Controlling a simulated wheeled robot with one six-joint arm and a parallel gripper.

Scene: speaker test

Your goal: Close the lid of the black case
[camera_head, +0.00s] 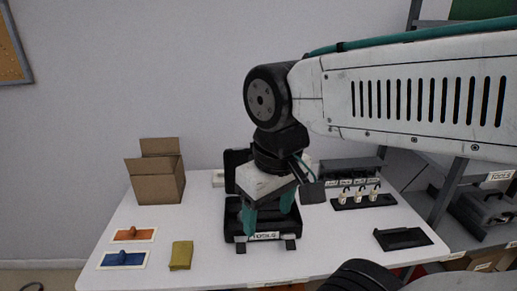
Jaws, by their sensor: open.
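The black case (233,218) stands on the white table in the middle of the view, with a white label on its front. Its lid (236,160) is raised at the back, partly hidden behind my arm. My gripper (268,220) points down in front of the lid, over the case's base. Its two teal fingers are spread apart, with nothing seen between them. My gripper and wrist hide much of the case's inside. I cannot tell whether the fingers touch the case.
An open cardboard box (158,188) stands at the back left. Orange (133,235) and blue (122,259) items lie on pads beside a folded mustard cloth (181,255). A black rack with white bottles (363,202) and a black tray (402,239) are on the right. Shelving (440,190) stands beyond.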

